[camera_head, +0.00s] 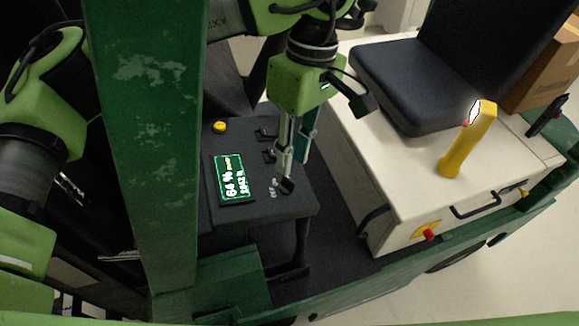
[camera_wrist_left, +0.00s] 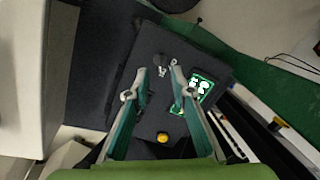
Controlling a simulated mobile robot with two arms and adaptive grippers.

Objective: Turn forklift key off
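The forklift's dark console (camera_head: 285,208) has a lit green display (camera_head: 231,178) reading 64 %. Beside the display is the black key (camera_head: 287,186) with small silver pieces hanging by it. In the left wrist view the key (camera_wrist_left: 160,62) lies just beyond my fingertips, roughly in line with the gap between them. My left gripper (camera_head: 287,160) points down over the console close to the key. Its two fingers (camera_wrist_left: 160,80) are apart with nothing held between them. I cannot tell whether a finger touches the key, or its exact angle. My right gripper is not in view.
A yellow button (camera_head: 220,127) and small dark levers (camera_head: 268,155) stand on the console near the gripper. A green post (camera_head: 150,150) blocks the left of the head view. The black seat (camera_head: 415,85) and yellow handle (camera_head: 468,140) are at the right.

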